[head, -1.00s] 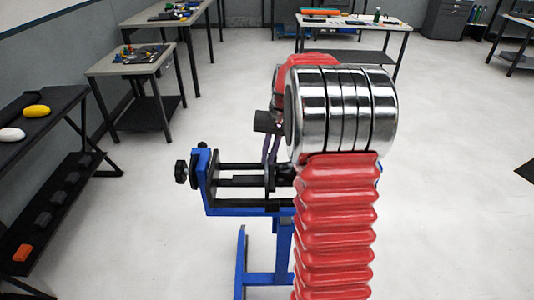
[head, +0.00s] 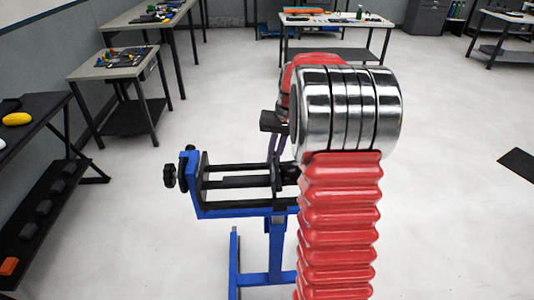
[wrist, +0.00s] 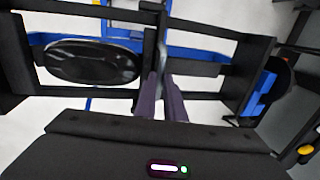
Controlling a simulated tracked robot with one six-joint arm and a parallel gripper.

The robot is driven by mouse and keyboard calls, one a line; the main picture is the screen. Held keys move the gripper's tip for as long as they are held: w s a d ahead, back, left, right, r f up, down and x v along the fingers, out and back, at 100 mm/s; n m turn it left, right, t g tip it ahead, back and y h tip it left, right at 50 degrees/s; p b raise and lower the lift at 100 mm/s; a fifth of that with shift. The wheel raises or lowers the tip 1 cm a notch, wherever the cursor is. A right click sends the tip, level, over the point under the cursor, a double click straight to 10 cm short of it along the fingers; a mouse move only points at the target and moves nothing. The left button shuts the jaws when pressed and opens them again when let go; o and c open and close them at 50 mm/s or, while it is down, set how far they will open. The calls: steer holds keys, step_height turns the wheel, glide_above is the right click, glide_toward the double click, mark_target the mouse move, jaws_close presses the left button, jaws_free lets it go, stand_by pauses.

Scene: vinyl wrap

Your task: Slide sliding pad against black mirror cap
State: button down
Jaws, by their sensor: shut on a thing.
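The black mirror cap (wrist: 95,61) is a glossy dark oval, held in the stand's frame left of my fingers in the wrist view. My gripper (wrist: 164,75) has two purple-grey fingers shut on a thin greyish piece (wrist: 163,52), which looks like the sliding pad; it is mostly hidden between the fingertips. A gap shows between the cap's right end and the fingers, so they look apart. In the head view my gripper (head: 275,150) hangs at the right part of the stand. My arm hides the cap there.
The blue and black stand (head: 240,208) has a black knob (head: 170,175) at its left end. Black frame bars cross around my fingers. A dark shelf (head: 40,215) stands at the left, with tables (head: 335,22) at the back. The floor between is clear.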

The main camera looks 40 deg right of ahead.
steer(key=c, duration=1.9)
jaws_free()
steer(key=shift+w, duration=0.1)
steer(key=shift+o, duration=0.3)
steer(key=shift+r, duration=0.15)
step_height(320, 180, up, 13)
steer(key=s+d, duration=0.1)
steer(key=d, duration=0.1)
steer(key=shift+d+r, duration=0.15)
steer(key=shift+d, duration=0.05)
steer(key=shift+s, duration=0.1)
